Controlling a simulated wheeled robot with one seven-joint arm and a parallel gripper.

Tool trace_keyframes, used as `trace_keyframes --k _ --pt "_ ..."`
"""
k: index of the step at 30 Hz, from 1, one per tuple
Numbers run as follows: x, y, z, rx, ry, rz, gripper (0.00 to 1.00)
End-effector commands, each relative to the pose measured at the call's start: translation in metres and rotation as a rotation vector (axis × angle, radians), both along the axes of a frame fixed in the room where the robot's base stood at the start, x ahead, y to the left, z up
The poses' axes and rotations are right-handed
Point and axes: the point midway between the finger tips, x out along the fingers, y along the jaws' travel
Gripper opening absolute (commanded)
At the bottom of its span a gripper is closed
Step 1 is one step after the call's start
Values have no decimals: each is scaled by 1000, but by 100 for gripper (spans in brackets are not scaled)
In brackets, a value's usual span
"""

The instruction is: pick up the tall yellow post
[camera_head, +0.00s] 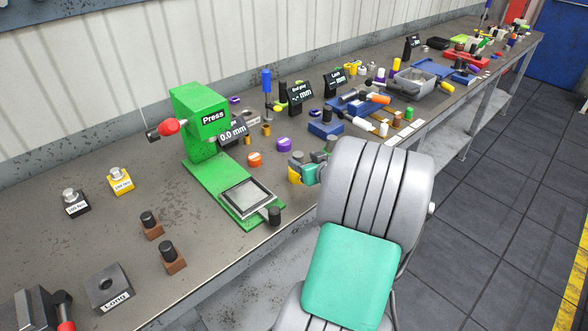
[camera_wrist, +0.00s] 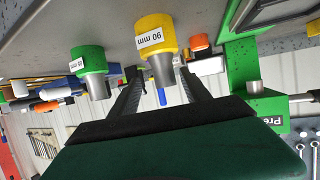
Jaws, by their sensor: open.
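In the wrist view, which looks upside down, the yellow post (camera_wrist: 155,36) has a thick yellow body with a white label and a narrower grey end. My gripper (camera_wrist: 154,64) is open, with one dark finger on each side of the post's line. I cannot tell whether either finger touches it. A shorter-looking green post (camera_wrist: 89,60) with a label stands beside it, just outside one finger. In the head view, a yellow patch (camera_head: 293,175) shows beside my gripper (camera_head: 305,170), most likely the same post; my arm hides much of that spot.
The green press (camera_head: 203,125) stands left of my gripper, its base plate (camera_head: 246,196) reaching toward the bench's front edge. An orange piece (camera_head: 254,159) and a purple piece (camera_head: 284,144) lie close by. Blue fixtures (camera_head: 325,125) and several small parts crowd the bench beyond.

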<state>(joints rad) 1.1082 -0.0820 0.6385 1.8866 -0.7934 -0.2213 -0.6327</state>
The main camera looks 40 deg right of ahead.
Motion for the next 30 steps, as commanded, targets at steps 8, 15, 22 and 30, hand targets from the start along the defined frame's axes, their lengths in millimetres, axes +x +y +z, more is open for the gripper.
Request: trace_keyframes --k 8,15,22,30 --pt "41 -1 -18 5 3 11 55" --pt "58 -9 -28 0 0 5 55" --pt "57 -10 -27 0 0 3 46" --pt "56 -10 -27 0 0 3 24"
